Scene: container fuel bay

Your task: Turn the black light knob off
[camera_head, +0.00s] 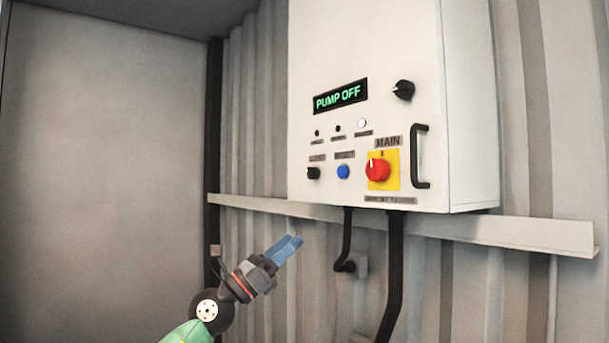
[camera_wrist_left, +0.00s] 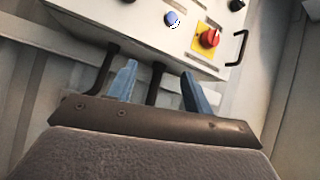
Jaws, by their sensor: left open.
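A small black knob (camera_head: 313,173) sits at the lower left of the white control box, under a label too small to read; its edge also shows at the top of the left wrist view (camera_wrist_left: 127,1). A second, larger black knob (camera_head: 403,90) is at the box's upper right and also shows in the left wrist view (camera_wrist_left: 236,5). I cannot read which one is the light knob. My left gripper (camera_head: 291,241) has blue fingers, open and empty, below the box and apart from it. Its fingers also show in the left wrist view (camera_wrist_left: 160,72).
The white control box (camera_head: 465,120) has a "PUMP OFF" display (camera_head: 340,96), a blue button (camera_head: 343,172), a red main switch (camera_head: 378,170) and a black handle (camera_head: 421,157). A ledge (camera_head: 480,229) and black cables (camera_head: 393,270) lie below it.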

